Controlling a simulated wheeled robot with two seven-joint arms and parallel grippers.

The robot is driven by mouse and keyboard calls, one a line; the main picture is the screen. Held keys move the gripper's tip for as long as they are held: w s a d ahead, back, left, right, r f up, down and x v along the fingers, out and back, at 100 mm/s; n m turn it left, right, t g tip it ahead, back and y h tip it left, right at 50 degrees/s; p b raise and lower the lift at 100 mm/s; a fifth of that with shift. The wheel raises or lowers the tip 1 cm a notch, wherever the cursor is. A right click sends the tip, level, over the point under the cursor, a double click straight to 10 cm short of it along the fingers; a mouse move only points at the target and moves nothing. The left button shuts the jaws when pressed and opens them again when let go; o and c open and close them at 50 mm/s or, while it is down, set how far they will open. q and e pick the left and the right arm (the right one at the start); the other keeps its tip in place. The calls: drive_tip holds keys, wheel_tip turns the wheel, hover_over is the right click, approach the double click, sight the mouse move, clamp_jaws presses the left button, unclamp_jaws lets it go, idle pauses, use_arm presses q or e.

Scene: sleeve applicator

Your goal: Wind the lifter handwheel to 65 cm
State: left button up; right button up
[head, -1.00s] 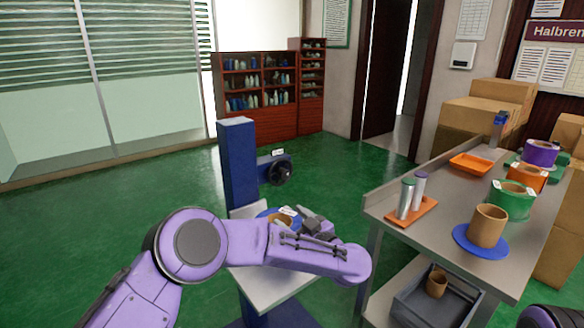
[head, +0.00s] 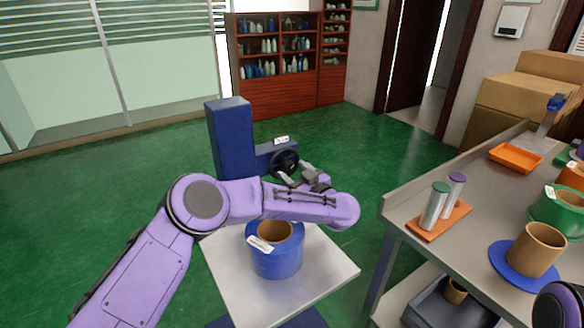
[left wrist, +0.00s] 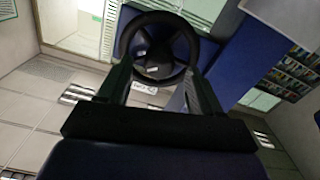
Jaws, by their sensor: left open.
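The lifter (head: 230,140) is a blue column with a pale platform (head: 325,275) at its foot. Its black handwheel (head: 285,162) sits on a blue housing on the column's right side, with a small white label above it. In the left wrist view the handwheel (left wrist: 158,20) shows as a black ring straight ahead, between and beyond the fingertips. My left gripper (head: 296,178) is open and close in front of the wheel; it also shows in the left wrist view (left wrist: 155,85). I cannot tell whether the fingers touch the rim. A label (left wrist: 145,88) shows below the wheel, too blurred to read.
A blue roll (head: 275,262) with a brown core stands on the platform under my left forearm. A steel table (head: 480,205) at the right holds an orange tray (head: 515,158), two cylinders and several rolls. Green floor lies open behind the lifter.

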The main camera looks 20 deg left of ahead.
use_arm(q)
drive_tip(key=shift+w+a, duration=0.5)
drive_tip(key=shift+w+a+r, duration=0.1)
drive_tip(key=shift+w+a, duration=0.05)
drive_tip(key=shift+a, duration=0.15)
drive_tip(key=c, duration=1.1)
drive_tip(key=shift+o, duration=0.2)
drive_tip(key=shift+n, duration=0.3)
drive_tip(key=n+b, duration=0.1)
drive_tip(key=n, duration=0.2)
drive_tip(key=shift+n+b, duration=0.85)
drive_tip(key=shift+n, duration=0.65)
